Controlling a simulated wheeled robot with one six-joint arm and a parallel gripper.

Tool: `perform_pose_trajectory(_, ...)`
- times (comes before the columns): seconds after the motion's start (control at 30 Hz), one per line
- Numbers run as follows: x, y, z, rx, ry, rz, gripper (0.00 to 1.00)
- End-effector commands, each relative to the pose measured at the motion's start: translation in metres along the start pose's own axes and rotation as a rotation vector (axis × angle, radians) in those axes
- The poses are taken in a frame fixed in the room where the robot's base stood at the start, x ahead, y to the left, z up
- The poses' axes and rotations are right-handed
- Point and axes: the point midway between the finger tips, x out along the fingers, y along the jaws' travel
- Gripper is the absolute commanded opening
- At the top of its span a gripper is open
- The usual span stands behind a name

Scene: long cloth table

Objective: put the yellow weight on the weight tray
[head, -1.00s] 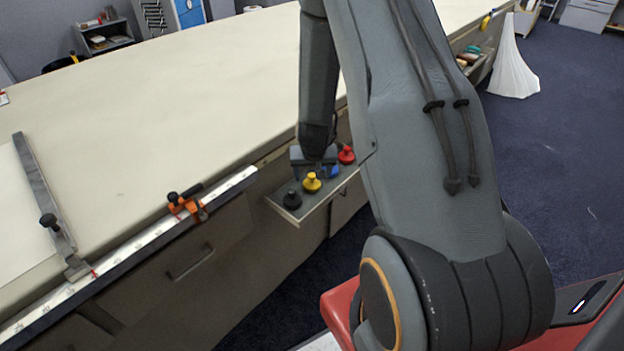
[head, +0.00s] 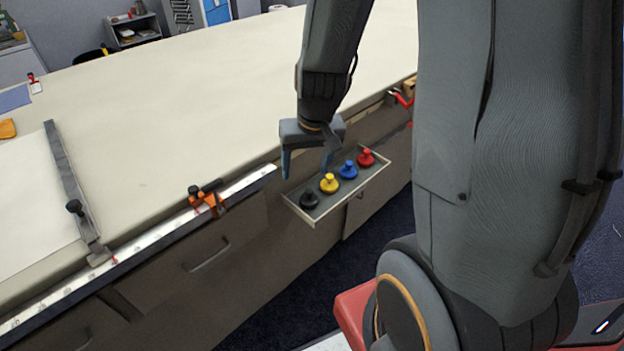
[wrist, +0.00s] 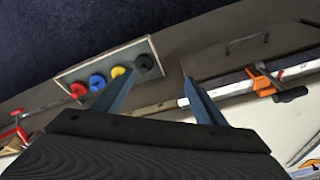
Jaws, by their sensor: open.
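The yellow weight (head: 329,184) stands on the weight tray (head: 322,214), a shallow tray at the table's side, between the black weight (head: 309,200) and the blue weight (head: 347,170). A red weight (head: 366,158) stands at the tray's far end. In the wrist view the yellow weight (wrist: 118,72) is also on the tray (wrist: 99,55), beyond the left finger. My gripper (head: 305,172) is open and empty. It is above the tray's table-side edge, apart from the weights as far as I can tell.
A ruler rail (head: 150,243) with an orange clamp (head: 205,200) runs along the table edge left of the tray. A metal bar with a black knob (head: 74,207) lies on the cloth. The table top (head: 190,110) behind my gripper is largely clear.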

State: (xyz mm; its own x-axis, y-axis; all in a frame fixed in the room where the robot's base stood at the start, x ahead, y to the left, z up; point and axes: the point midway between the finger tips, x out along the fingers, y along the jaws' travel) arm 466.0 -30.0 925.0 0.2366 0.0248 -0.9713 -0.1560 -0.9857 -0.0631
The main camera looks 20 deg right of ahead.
Motion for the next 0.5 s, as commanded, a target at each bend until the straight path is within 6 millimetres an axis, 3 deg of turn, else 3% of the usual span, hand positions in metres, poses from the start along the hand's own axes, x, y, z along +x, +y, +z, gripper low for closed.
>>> perform_pose_trajectory(0.1,-0.035,-0.016,0.038,-0.082,-0.057,0.000,0.65)
perform_pose_trajectory(0.23,-0.058,-0.020,0.069,-0.138,-0.105,0.018,0.65)
perform_pose_trajectory(0.5,-0.070,-0.018,0.088,-0.169,-0.137,0.036,0.65)
